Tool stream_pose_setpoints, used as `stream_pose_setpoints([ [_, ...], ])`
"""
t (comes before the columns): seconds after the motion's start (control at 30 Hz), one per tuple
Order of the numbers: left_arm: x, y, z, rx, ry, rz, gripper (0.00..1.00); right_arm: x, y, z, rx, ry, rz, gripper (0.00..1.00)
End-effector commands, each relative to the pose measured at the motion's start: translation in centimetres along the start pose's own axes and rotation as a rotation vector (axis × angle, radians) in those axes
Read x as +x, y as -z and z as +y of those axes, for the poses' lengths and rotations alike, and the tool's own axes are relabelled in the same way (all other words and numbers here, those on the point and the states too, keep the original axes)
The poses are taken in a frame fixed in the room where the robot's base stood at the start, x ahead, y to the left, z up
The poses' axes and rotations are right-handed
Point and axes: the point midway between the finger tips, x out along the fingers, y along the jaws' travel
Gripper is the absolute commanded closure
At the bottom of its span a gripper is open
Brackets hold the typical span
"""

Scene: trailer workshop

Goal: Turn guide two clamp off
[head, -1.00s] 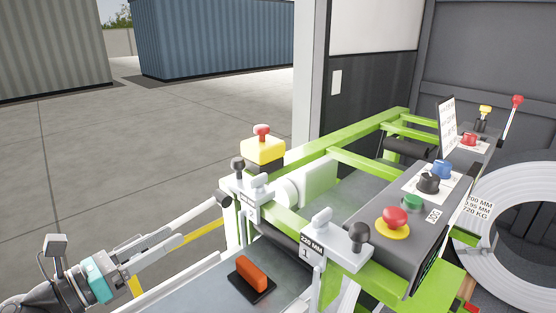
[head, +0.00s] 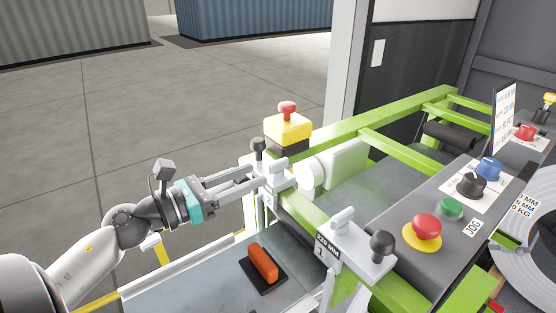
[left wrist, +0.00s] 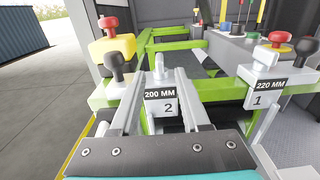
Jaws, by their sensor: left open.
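Guide two, with its "200 MM 2" plate (left wrist: 162,103), is straight ahead in the left wrist view. It has a small grey upright handle (left wrist: 159,67) and a black knob (left wrist: 118,66) to its left. The black knob of guide two (head: 258,146) also shows in the head view. My left gripper (head: 258,178) is open at guide two; its fingers (left wrist: 161,77) lie either side of the grey handle in the left wrist view. Whether they touch it, I cannot tell. The knob is outside the left finger. My right gripper is not in view.
Guide one (head: 352,255), with a grey handle and black knob, stands nearer right. A yellow box with a red button (head: 288,128) stands just behind guide two. A control panel (head: 440,205) is at right. An orange-handled block (head: 263,265) lies in front. Open floor is left.

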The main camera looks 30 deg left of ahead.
Motion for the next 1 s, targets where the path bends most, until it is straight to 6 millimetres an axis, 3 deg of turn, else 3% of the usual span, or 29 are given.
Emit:
stream_pose_setpoints([
  [0.3, 4.4, -0.2, 0.0, 0.000, 0.001, -0.002, 0.54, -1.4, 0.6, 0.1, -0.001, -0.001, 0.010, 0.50],
  [0.5, 6.4, -0.1, 0.1, -0.002, 0.000, -0.002, 0.54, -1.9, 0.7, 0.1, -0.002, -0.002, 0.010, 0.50],
  [1.0, 7.4, 0.1, 0.0, -0.001, 0.000, 0.000, 0.54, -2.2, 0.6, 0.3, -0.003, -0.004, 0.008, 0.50],
])
